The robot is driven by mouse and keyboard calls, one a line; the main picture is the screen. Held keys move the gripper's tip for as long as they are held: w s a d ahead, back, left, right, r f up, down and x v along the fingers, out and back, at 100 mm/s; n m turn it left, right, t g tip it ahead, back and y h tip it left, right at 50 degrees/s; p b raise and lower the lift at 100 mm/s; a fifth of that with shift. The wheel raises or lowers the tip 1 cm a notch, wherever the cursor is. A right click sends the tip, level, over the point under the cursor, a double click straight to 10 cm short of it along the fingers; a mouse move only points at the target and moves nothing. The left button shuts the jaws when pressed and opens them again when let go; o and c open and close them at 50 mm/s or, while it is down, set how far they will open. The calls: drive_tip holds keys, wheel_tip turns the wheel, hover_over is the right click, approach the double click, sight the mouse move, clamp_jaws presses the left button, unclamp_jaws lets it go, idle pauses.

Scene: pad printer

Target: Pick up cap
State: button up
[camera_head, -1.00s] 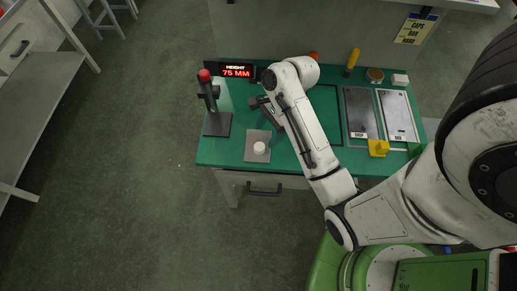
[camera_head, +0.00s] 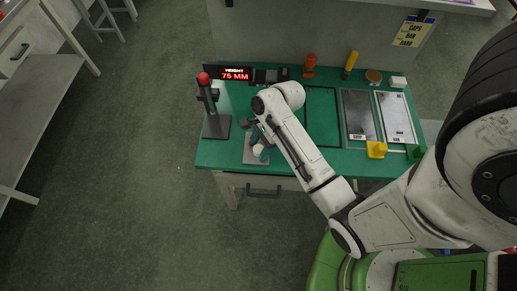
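A small white round piece (camera_head: 257,151), which looks like the cap, is on a grey plate (camera_head: 250,159) near the table's front edge. My gripper (camera_head: 262,143) is at the end of my white arm, right above and beside the white piece. It partly covers the piece and the plate. The fingers are small and dark in this view, and I cannot tell whether they are open or touching the piece.
A press stand with a red knob (camera_head: 204,78) stands left of the plate, by a display (camera_head: 236,73) reading 75 MM.

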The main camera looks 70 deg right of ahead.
drive_tip(key=c, duration=0.8)
drive_tip(key=shift+r, duration=0.15)
